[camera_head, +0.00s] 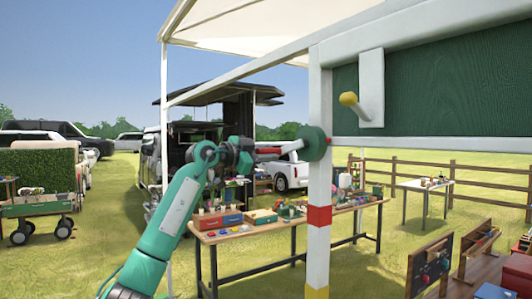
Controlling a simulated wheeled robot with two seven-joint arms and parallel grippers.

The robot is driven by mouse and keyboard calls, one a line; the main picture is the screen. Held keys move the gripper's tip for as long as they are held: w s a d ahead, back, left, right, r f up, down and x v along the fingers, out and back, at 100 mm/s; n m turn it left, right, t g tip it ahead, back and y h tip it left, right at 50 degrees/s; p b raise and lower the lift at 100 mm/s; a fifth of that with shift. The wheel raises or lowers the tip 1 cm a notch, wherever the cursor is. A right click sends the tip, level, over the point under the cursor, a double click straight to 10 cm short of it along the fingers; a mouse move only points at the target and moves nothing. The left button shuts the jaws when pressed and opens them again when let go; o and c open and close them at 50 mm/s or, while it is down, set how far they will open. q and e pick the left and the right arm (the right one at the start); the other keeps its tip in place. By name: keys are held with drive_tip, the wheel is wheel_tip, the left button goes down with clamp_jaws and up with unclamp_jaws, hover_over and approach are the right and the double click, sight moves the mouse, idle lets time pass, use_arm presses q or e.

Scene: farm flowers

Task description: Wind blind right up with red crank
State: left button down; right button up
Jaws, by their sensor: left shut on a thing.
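The red crank (269,150) has a red grip, a pale arm and a round green hub on the white post. The hub sits high on the post, and the grip points left from it. My left gripper (252,152) is dark and small at the end of my green arm. It is shut on the grip from the left. Its fingers hide part of the grip. A green wood-grained panel (455,92) in a white frame fills the upper right; I cannot tell if it is the blind. My right gripper is not in view.
The white post (318,182) has a red band and stands close to my arm. A yellow-tipped lever (349,99) juts from the white frame. A long table (264,232) with boxes and small goods stands behind the post. Open grass lies at left.

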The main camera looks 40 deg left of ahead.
use_arm(q)
drive_tip(key=shift+d+f, duration=0.15)
drive_tip(key=shift+f, duration=0.1)
idle(0.3)
drive_tip(key=c, duration=1.6)
unclamp_jaws()
drive_tip(key=o, duration=0.3)
drive_tip(key=shift+d+r, duration=0.1)
drive_tip(key=shift+o, duration=0.2)
drive_tip(key=shift+s+d, duration=0.1)
drive_tip(key=shift+d, duration=0.05)
drive_tip(key=shift+s+a+b, duration=0.4)
drive_tip(key=b+v, duration=0.4)
drive_tip(key=v, duration=0.8)
drive_tip(key=shift+s+b, duration=0.35)
drive_tip(key=shift+s, duration=0.1)
drive_tip(key=shift+d+r, duration=0.1)
